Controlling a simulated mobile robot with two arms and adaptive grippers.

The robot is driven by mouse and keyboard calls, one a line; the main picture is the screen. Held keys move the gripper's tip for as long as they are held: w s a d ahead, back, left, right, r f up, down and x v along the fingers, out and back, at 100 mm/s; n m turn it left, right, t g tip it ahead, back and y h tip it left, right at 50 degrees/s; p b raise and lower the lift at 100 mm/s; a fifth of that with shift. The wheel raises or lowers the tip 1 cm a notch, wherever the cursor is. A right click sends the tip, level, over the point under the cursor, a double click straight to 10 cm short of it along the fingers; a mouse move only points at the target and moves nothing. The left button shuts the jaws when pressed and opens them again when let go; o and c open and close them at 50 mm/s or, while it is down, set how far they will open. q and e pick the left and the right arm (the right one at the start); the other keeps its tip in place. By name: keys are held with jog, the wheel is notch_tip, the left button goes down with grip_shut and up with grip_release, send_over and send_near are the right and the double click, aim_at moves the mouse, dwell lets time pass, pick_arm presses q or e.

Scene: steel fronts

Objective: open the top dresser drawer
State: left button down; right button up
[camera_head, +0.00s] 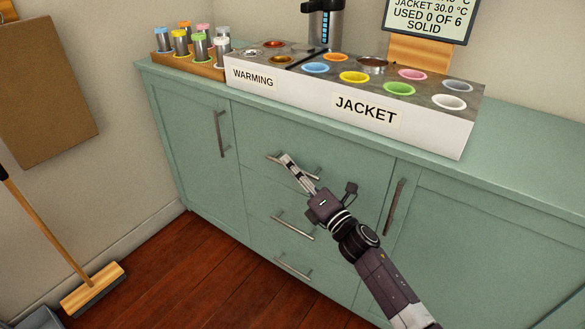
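The dresser is a pale green cabinet with a stack of three drawers in its middle. The top drawer (345,172) looks closed, its front flush with the cabinet. Its metal bar handle (272,157) is partly hidden by my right gripper. My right gripper (287,160) reaches in from the lower right, with its fingertips at the handle's left part. The fingers lie close together over the bar; I cannot tell whether they grip it. My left gripper is not in view.
The middle drawer handle (294,227) and bottom drawer handle (293,267) are below. Doors with vertical handles flank the drawers. On the counter stand a warming and jacket box (320,103), a rack of capped tubes (190,66) and a dispenser (326,22). A broom (93,290) stands left.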

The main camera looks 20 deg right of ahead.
grip_shut()
dwell(0.4)
